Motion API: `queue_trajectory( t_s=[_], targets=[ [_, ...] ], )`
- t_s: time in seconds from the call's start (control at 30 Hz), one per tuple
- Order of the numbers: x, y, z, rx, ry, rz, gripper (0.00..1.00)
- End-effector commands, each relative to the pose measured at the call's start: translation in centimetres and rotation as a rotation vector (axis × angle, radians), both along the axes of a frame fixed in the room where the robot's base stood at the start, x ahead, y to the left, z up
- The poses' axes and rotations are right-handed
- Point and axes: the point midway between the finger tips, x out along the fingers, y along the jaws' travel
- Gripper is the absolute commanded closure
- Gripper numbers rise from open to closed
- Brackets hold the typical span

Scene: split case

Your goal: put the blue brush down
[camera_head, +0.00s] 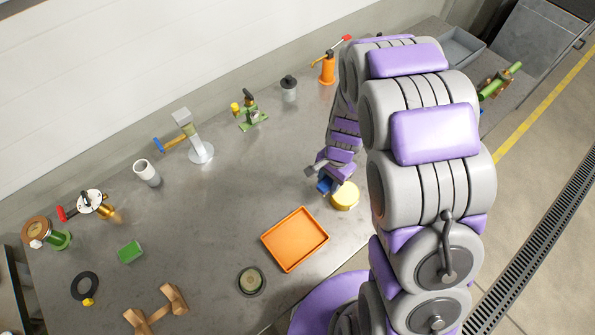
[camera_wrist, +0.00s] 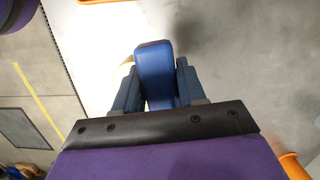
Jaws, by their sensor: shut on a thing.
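The blue brush (camera_wrist: 154,62) is between the two fingers of my gripper (camera_wrist: 156,80) in the wrist view. The fingers are shut on it, and its rounded blue end sticks out past them. In the head view a small blue part of the brush (camera_head: 323,186) shows at my gripper (camera_head: 326,177), close to a round yellow thing (camera_head: 344,197) on the table. I cannot tell whether the brush touches the table or the yellow thing. The rest of the brush is hidden by the fingers and the gripper body.
An orange tray (camera_head: 295,239) lies on the grey table (camera_head: 225,215), below and left of my gripper. A round dark-rimmed dish (camera_head: 251,281) is farther left. An orange bottle-like thing (camera_head: 328,69) stands at the back.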

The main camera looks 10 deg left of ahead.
Motion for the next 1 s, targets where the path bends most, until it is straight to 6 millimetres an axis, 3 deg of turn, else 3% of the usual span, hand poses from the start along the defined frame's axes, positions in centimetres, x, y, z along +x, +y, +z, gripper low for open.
queue_trajectory(
  t_s=[0.13, 0.4, 0.8, 1.0],
  targets=[
    [-3.5, 1.1, -1.1, 0.0, 0.008, -0.102, 0.88],
    [-6.4, 1.6, -2.1, 0.002, 0.0, -0.204, 0.88],
    [-6.6, 1.6, -2.2, 0.002, -0.001, -0.215, 0.88],
    [-4.5, 2.9, -2.6, 0.0, -0.004, -0.211, 0.88]
  ],
)
